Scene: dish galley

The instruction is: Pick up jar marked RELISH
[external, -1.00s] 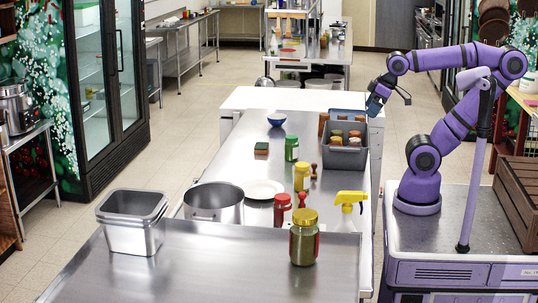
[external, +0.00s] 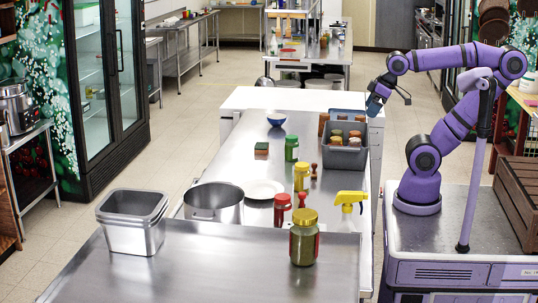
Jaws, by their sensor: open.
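No label reading RELISH can be made out in the external view. Small jars stand upright on the steel counter: a green one (external: 291,149), a yellow one (external: 301,178) and a red one (external: 282,210). A larger glass jar (external: 303,243) with a yellow lid and greenish-brown contents stands at the near end. A grey bin (external: 345,159) at the counter's right edge holds several jars with brown, red and pale lids. My gripper (external: 388,103) is open and empty, raised above and to the right of the bin, touching nothing.
A yellow spray bottle (external: 349,203), a steel pot (external: 214,202), a white plate (external: 263,189), a blue bowl (external: 276,118), a sponge (external: 261,148) and stacked steel pans (external: 133,222) share the counter. Small brown-red wooden-looking pieces stand beside the yellow and red jars. The near counter's middle is clear.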

